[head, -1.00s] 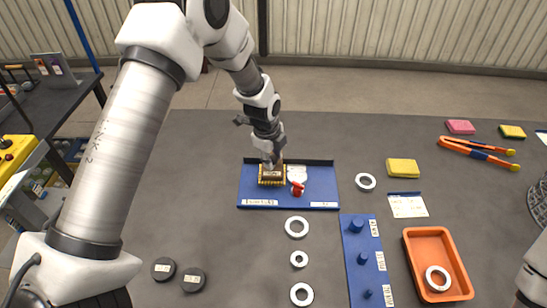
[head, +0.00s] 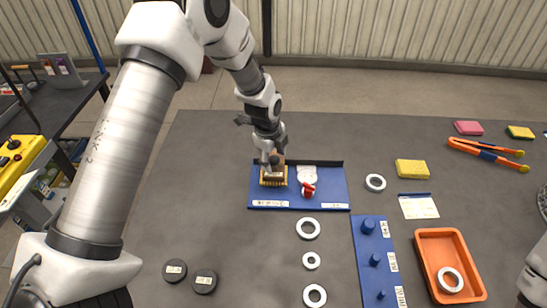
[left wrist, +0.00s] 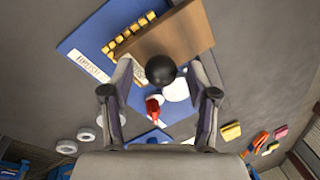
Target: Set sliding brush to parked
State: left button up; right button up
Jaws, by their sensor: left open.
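The sliding brush (head: 273,180) is a wooden block with yellow bristles and a black ball knob. It sits at the left part of a blue panel (head: 332,198) and also shows in the left wrist view (left wrist: 180,35). My left gripper (head: 270,160) comes down over the brush from behind. In the left wrist view its two fingers (left wrist: 158,82) are open, one on each side of the black knob (left wrist: 160,69), with gaps visible. The panel's front label is partly readable at best. My right gripper is out of the head view.
A red part (head: 308,189) and a white round piece stand on the panel right of the brush. Several white rings, a blue peg board (head: 370,255), an orange tray (head: 425,240), a yellow sponge (head: 412,169) and orange tongs (head: 485,152) lie to the right. The table left of the panel is clear.

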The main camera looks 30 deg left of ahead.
pick_arm(q)
notch_tip(320, 180, up, 11)
jog(key=s, duration=0.2)
jog(key=shift+a+r, duration=0.2)
jog(key=shift+s, duration=0.1)
